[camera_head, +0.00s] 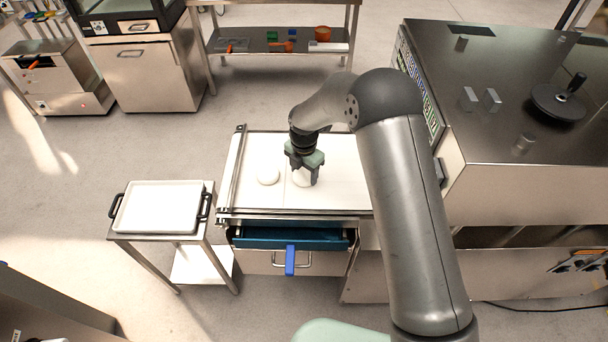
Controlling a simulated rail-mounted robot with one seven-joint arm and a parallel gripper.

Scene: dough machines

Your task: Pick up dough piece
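Two pale dough pieces are on the white work surface (340,192) in the middle. One dough piece (268,174) lies uncovered to the left of my gripper. The other dough piece (301,179) is under my gripper (304,180), partly hidden by its fingers. My gripper points down, with its two fingers apart and on either side of this dough piece. I cannot tell whether the fingers touch it.
A white tray (128,225) with black handles stands on a small metal table to the left. A partly open drawer with a blue handle (290,260) is below the work surface. A large metal machine (480,80) stands to the right.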

